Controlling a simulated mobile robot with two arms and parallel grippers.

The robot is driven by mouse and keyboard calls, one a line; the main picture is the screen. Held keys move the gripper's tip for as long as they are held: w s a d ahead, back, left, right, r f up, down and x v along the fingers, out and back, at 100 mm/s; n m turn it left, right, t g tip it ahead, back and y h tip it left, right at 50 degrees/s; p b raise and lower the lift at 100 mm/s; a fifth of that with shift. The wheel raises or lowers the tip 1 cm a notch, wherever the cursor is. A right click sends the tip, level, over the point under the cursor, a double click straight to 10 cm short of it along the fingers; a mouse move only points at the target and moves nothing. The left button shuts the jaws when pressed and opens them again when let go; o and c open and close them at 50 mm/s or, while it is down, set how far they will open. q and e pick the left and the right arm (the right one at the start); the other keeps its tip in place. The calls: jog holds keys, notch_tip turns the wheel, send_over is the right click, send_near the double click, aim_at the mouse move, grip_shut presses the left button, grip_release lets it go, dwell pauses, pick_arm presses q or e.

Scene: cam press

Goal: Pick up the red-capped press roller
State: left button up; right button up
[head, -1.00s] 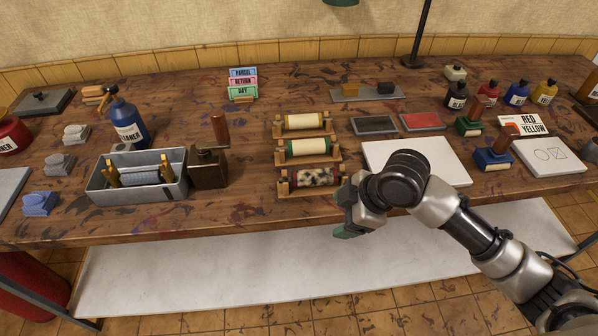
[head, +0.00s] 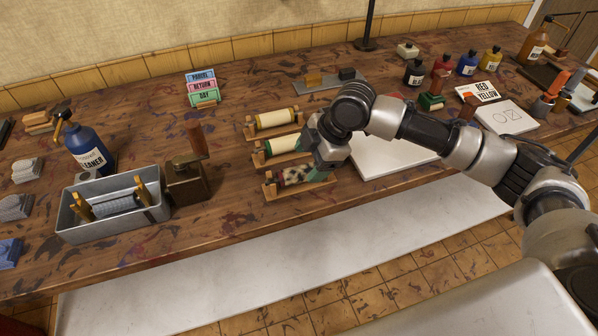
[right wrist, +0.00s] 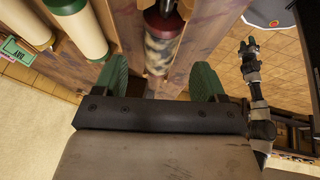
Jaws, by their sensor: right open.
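The red-capped press roller (head: 298,175), with a dark-speckled cream surface, lies in the front wooden cradle (head: 272,193). In the right wrist view the roller (right wrist: 160,52) lies lengthwise ahead, its red cap at the top. My right gripper (head: 320,170) is at the roller's right end in the head view, partly hiding it. In the right wrist view its green fingers (right wrist: 160,78) are open, one to each side of the roller's line, with nothing held. My left gripper (right wrist: 248,48) shows small at the right of the wrist view; its jaws are unclear.
A green-capped roller (head: 282,145) and a cream roller (head: 277,119) lie in cradles behind. A grey metal tray (head: 115,220) and a brown wooden-handled tool (head: 187,180) stand to the left. A white slab (head: 390,155) is to the right. The table front before the cradles is clear.

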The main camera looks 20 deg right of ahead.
aim_at(303, 169)
jog(key=x, duration=0.5)
jog(key=shift+p, duration=0.35)
jog(key=shift+r, duration=0.1)
jog(key=c, duration=1.2)
